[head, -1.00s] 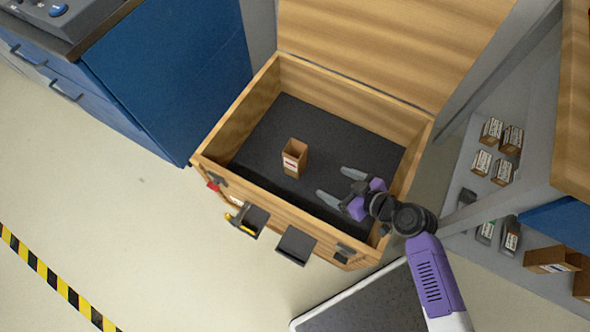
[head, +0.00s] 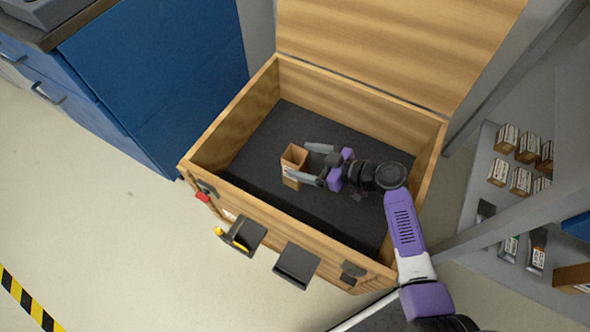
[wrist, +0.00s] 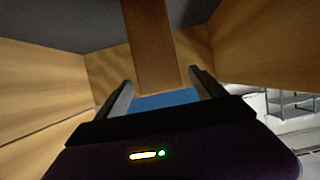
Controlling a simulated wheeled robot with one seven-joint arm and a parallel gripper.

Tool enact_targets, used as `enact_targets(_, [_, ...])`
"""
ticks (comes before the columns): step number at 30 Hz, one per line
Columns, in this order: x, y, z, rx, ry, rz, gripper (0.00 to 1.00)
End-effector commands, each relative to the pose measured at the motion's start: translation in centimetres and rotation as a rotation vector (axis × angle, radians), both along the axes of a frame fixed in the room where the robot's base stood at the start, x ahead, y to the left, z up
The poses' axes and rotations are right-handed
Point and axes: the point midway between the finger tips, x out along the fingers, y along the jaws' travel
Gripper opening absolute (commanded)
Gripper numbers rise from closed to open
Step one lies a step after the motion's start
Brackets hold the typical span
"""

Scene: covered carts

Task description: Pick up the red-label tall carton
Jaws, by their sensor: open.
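The tall carton (head: 293,157) is brown with an open top and stands upright on the dark floor of the wooden chest. Its label is mostly hidden behind a finger in the head view. My gripper (head: 304,163) is open inside the chest, its two fingers reaching left on either side of the carton, at about its upper part. In the wrist view the carton (wrist: 150,45) stands between the two fingers (wrist: 160,90). I cannot tell whether either finger touches it.
The wooden chest (head: 222,118) has its lid (head: 400,45) raised at the back. Small dark trays (head: 297,264) hang on its front wall. A blue cabinet (head: 160,85) stands at left, and a grey shelf (head: 482,185) with several small cartons at right.

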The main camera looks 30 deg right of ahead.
Motion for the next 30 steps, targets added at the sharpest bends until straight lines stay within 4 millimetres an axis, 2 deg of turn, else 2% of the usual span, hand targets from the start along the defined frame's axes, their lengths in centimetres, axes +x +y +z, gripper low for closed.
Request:
enact_targets(6, [2.4,1.7,-1.2,0.001,-0.001,0.001,0.80])
enact_targets(14, [2.7,1.8,-1.3,0.000,0.000,-0.001,0.80])
enact_targets(26, [2.7,1.8,-1.3,0.000,0.000,-0.001,0.01])
enact_targets(30, [2.7,1.8,-1.3,0.000,0.000,-0.001,0.00])
